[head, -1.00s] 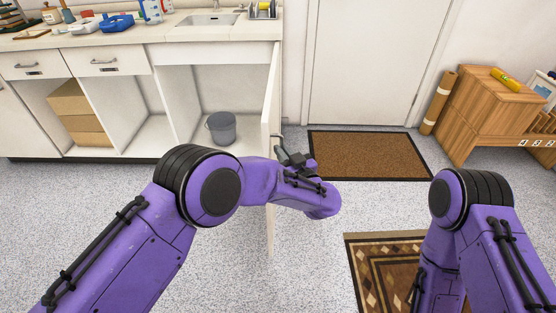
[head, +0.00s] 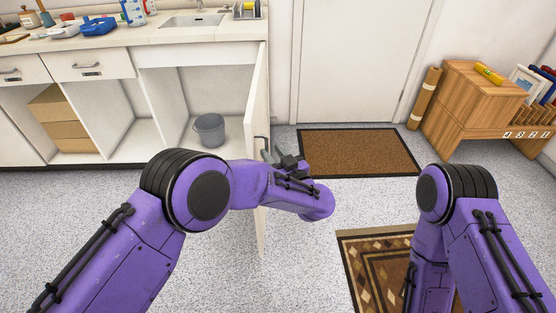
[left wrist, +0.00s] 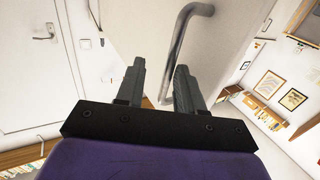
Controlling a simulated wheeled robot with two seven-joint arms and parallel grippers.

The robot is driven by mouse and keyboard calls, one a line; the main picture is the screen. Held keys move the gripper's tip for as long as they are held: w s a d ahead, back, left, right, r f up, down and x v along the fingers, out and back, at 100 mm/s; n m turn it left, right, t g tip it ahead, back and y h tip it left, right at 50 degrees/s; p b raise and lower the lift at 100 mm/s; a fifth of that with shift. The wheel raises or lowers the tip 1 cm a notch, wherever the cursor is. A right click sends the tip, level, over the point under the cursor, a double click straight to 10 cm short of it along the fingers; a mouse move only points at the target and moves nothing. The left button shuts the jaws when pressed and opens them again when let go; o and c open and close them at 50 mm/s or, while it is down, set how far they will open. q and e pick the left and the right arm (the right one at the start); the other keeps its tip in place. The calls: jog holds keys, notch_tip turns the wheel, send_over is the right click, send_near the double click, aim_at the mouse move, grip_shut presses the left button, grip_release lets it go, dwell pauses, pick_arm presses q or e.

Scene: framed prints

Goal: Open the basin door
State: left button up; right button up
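The white basin door (head: 257,105) under the sink stands wide open, seen nearly edge-on in the head view. Its grey bar handle (head: 263,143) is on the face turned to the right. My left gripper (head: 284,160) is just right of the door, near the handle. In the left wrist view, the left gripper's fingers (left wrist: 158,82) are apart and the handle (left wrist: 178,40) shows beyond them, its lower end between them in the picture; I cannot tell whether they touch. My right arm is at the lower right, its gripper out of view.
The open cabinet holds a grey bucket (head: 209,129). The counter (head: 140,33) above carries a sink (head: 195,20) and a blue box (head: 99,26). A brown doormat (head: 358,152), a patterned rug (head: 375,265) and a wooden cabinet (head: 478,105) are to the right.

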pick_arm(q)
jog(key=b+v, duration=0.1)
jog(key=v, duration=0.8)
